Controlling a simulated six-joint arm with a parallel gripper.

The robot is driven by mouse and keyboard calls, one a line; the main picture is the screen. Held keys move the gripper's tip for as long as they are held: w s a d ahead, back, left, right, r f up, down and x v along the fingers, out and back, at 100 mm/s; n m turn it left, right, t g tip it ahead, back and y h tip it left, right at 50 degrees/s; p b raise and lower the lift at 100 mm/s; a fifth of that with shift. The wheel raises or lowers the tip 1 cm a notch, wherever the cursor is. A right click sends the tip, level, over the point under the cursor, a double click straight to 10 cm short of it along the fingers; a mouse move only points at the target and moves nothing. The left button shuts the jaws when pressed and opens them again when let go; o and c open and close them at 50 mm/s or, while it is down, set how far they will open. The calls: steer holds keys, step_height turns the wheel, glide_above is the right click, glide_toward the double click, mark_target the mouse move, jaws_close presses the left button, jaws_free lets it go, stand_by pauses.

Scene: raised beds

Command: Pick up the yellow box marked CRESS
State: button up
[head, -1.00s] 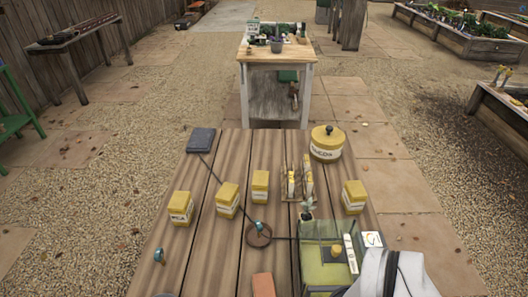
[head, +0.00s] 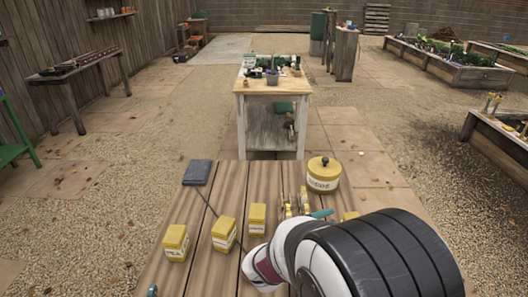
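Several yellow boxes with white labels stand on the plank table (head: 206,262). The leftmost box (head: 176,243) has a short label that seems to read PEA. The second box (head: 224,234) and third box (head: 257,218) have labels too small to read. A fourth box (head: 349,215) shows only its yellow top past my arm, its label hidden. I cannot tell which box is marked CRESS. My arm's large white and black links cover the front right of the table. My gripper's fingers are not visible.
A round yellow lidded tin (head: 323,175) stands at the back right of the table. A rack of packets (head: 297,204) stands near it, beside a teal-ended item (head: 321,213). A dark slab (head: 197,172) lies back left. A workbench (head: 271,84) stands beyond.

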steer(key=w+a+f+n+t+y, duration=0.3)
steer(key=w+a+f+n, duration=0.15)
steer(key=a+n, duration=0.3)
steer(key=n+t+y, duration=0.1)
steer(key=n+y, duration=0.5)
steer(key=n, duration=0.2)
glide_toward(257, 213)
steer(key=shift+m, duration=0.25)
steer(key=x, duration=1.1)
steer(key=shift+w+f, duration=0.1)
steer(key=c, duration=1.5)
